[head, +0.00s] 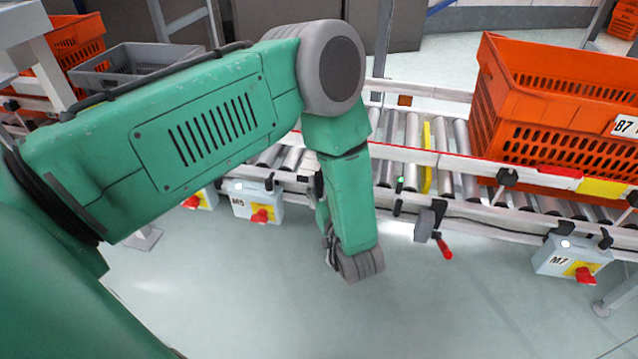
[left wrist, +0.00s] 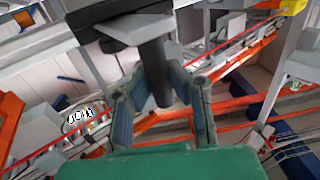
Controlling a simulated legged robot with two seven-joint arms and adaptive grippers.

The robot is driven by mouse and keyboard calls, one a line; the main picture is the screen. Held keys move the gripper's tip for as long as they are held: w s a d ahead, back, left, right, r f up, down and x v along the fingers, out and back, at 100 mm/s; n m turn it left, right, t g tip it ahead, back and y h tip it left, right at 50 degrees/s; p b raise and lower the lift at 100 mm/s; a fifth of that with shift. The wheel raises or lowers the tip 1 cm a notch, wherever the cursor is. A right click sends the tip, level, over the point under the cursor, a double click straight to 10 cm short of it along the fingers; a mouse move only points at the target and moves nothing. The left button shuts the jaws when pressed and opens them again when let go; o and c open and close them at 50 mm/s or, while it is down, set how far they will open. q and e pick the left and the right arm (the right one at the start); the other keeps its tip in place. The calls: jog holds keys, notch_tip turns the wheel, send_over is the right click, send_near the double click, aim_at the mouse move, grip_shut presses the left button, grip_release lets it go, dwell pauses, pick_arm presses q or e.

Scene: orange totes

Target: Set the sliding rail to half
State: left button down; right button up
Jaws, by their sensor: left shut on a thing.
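The rail (head: 440,158), white with a red stripe, runs along the near side of the roller conveyor. My left gripper (head: 328,245) is at the conveyor's front edge, largely hidden behind my green forearm. In the left wrist view, its two blue-grey fingers (left wrist: 160,85) are shut on a dark cylindrical handle (left wrist: 155,62). The handle hangs from a dark block with a light plate. The head view does not show the grip. Whether the handle belongs to the rail cannot be told. My right gripper is out of view.
An orange tote (head: 545,120) stands on the rollers at the right. A bracket with a red handle (head: 444,248) sticks out right of my gripper. Grey control boxes (head: 572,258) hang below the conveyor. A grey crate (head: 130,62) is at the far left. The front floor is clear.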

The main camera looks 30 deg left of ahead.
pick_arm(q)
jog(key=w, duration=0.2)
jog(key=w+a, duration=0.1)
jog(key=w, duration=0.1)
jog(key=shift+a+f, duration=0.1)
jog(key=shift+a, duration=0.05)
jog(key=c, duration=1.4)
grip_release()
jog(key=shift+c, duration=0.2)
jog(key=v, duration=1.2)
